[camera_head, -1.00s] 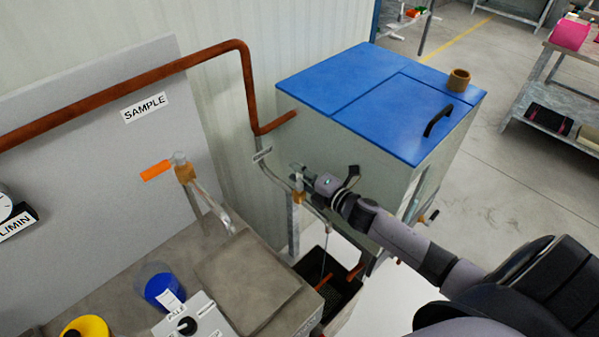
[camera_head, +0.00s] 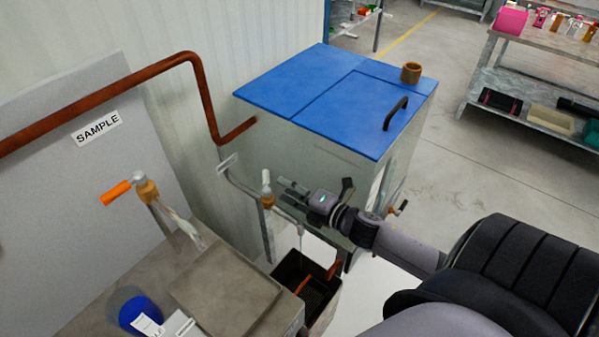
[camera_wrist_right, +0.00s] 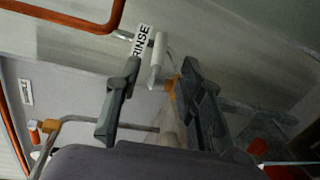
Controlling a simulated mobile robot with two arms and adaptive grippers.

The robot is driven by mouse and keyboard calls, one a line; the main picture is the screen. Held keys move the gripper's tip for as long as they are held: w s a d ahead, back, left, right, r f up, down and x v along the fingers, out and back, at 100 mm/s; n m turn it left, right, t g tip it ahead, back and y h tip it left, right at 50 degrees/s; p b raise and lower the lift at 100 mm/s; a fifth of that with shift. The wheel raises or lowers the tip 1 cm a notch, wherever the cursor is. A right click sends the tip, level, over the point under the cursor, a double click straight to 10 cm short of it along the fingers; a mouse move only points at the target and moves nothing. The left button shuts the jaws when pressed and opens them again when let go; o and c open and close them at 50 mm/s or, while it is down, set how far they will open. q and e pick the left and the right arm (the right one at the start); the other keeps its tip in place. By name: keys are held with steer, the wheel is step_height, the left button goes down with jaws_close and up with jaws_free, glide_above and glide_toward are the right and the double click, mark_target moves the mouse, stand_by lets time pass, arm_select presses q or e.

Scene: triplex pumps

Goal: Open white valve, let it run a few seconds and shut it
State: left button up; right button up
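The white valve (camera_head: 266,178) has a white handle standing up from a brass body on a thin pipe, left of the blue-lidded tank. My right gripper (camera_head: 288,188) is just right of the handle and appears apart from it. In the right wrist view the white handle (camera_wrist_right: 158,55) shows beyond the open fingers of the right gripper (camera_wrist_right: 160,80), in line with the gap between them. The fingers hold nothing. A thin pale line shows below the pipe's spout (camera_head: 300,232); I cannot tell whether it is running liquid. My left gripper is out of view.
An orange-handled valve (camera_head: 117,193) stands to the left by the SAMPLE label (camera_head: 97,129). A dark bin (camera_head: 322,290) is under the spout. The blue-lidded tank (camera_head: 345,95) is behind the gripper. A blue cup (camera_head: 134,312) stands on the bench (camera_head: 90,300).

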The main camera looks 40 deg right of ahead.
steer(key=shift+v, duration=1.85)
